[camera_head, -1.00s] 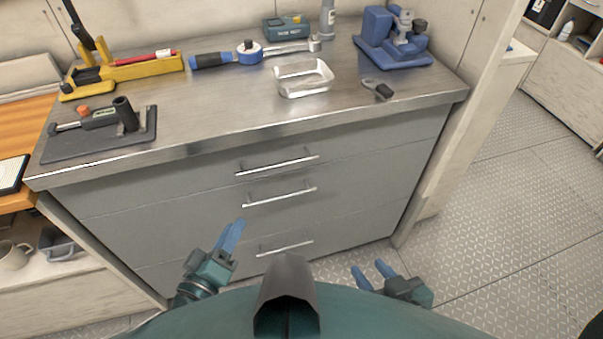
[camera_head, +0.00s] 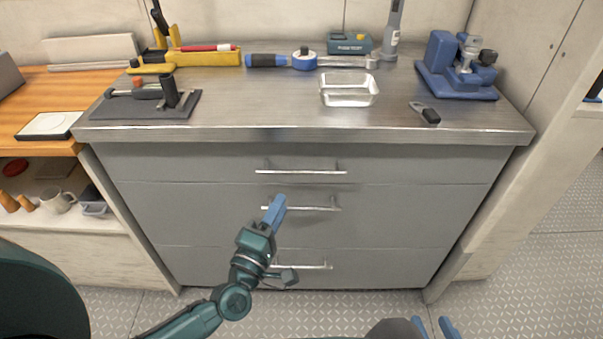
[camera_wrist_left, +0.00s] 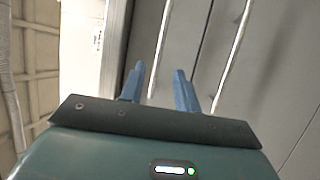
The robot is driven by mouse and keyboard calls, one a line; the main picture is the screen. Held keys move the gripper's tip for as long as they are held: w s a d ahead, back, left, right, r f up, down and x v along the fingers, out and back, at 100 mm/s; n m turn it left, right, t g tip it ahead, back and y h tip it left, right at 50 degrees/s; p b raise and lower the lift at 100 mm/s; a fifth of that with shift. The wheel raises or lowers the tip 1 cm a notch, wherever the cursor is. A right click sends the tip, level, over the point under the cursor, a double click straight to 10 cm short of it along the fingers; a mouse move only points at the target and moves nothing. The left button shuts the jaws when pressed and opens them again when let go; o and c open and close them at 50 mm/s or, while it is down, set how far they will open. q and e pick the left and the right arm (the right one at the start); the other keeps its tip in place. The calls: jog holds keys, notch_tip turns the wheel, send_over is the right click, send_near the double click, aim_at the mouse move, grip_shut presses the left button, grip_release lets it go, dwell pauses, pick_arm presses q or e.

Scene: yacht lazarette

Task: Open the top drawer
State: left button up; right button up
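The top drawer (camera_head: 210,163) is a grey front just under the steel counter, and it sits flush with the drawers below. Its silver bar handle (camera_head: 301,172) is in plain view. My left gripper (camera_head: 275,208) is in front of the cabinet, below the top handle and overlapping the middle handle in the head view. In the left wrist view its blue fingers (camera_wrist_left: 159,85) are apart with nothing between them, and two bar handles run past ahead of them. My right gripper (camera_head: 433,325) shows only its blue fingertips at the bottom edge, apart and empty.
The middle handle (camera_head: 318,208) and bottom handle (camera_head: 312,266) are below. On the counter (camera_head: 270,112) stand a clear tray (camera_head: 348,90), a blue vise-like tool (camera_head: 455,70), a torque wrench (camera_head: 300,61) and a black board (camera_head: 145,105). The floor at right is clear.

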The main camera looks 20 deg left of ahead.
aim_at(298, 171)
pick_arm(q)
jog(key=x, duration=1)
jog(key=shift+w+r, duration=0.1)
jog(key=shift+w, duration=0.2)
jog(key=shift+c, duration=0.5)
grip_shut()
